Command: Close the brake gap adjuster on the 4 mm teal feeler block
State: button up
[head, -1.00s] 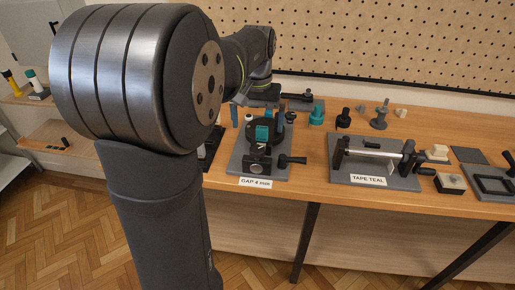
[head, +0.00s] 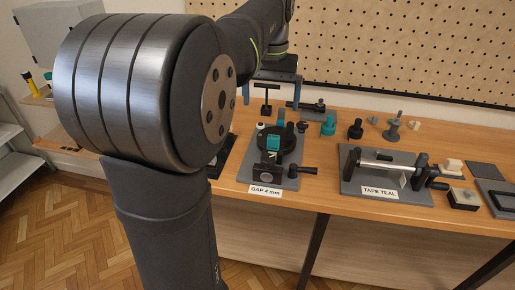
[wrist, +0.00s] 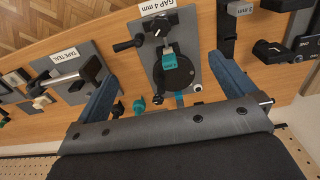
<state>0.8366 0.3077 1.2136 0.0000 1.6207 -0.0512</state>
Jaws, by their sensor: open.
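The gap adjuster sits on a grey plate (head: 248,174) labelled "GAP 4 mm". In the wrist view the teal block (wrist: 169,62) and handle (wrist: 126,45) also show. My gripper (head: 271,99) is open and empty, above and behind the adjuster. Its blue fingers (wrist: 166,76) spread either side of the adjuster in the wrist view.
To the right, a "TAPE TEAL" fixture (head: 350,187) carries a bright roller. Several small teal, black and grey parts stand behind it, including a teal knob (head: 328,126). A pegboard (head: 400,60) rises behind the bench.

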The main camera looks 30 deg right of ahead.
jog(key=shift+r, duration=0.2)
jog(key=c, duration=0.9)
jog(key=n+g+h, duration=0.1)
jog(key=n+h, duration=1.7)
jog(key=n, duration=0.8)
send_near(270, 157)
jog(key=d, duration=1)
jog(key=shift+s+f, duration=0.15)
jog(key=shift+s, duration=0.1)
